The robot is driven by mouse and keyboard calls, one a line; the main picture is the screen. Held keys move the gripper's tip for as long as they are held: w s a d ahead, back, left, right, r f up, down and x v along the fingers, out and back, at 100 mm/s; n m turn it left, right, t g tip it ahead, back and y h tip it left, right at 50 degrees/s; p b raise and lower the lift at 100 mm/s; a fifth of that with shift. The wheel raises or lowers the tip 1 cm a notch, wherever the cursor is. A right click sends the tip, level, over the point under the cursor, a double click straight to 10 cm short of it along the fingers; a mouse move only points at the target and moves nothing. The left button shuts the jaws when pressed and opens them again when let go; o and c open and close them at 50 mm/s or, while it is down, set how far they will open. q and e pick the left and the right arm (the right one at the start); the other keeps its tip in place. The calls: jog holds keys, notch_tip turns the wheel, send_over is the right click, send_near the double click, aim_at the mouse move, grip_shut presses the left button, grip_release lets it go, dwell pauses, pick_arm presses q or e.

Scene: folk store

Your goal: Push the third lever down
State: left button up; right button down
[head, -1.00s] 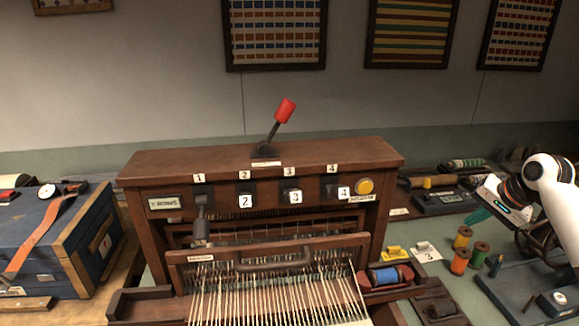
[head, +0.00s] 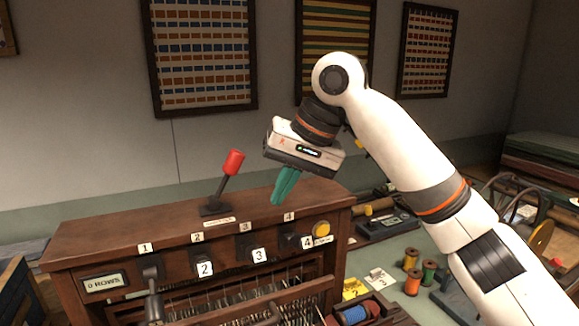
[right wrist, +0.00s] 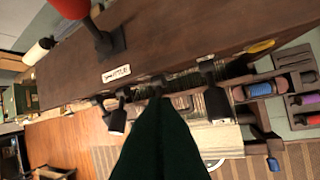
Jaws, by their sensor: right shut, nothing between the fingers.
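The wooden loom box (head: 95,250) carries a row of four small levers on its front, under labels 1 to 4. The third lever (head: 259,255) has a white plate marked 3 and sticks out like the second lever (head: 205,268) and the fourth lever (head: 307,242). The first lever (head: 152,300) hangs lower. My right gripper (head: 277,202) is shut and empty, its green fingers pointing down in front of the box top, above labels 3 and 4. In the right wrist view its fingers (right wrist: 162,105) partly hide a lever. My left gripper is out of view.
A red-handled lever (head: 233,163) stands on the box top. A yellow button (head: 321,229) is right of the fourth lever. A display reading 0 ROWS (head: 104,282) is at the left. Thread spools (head: 412,280) stand on the green table at the right.

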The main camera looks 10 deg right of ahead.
aim_at(252, 252)
notch_tip(252, 252, down, 6)
jog(key=s+a+p, duration=0.1)
jog(key=a, duration=0.2)
jog(key=shift+s, duration=0.3)
jog(key=shift+f, duration=0.1)
jog(key=shift+d, duration=0.1)
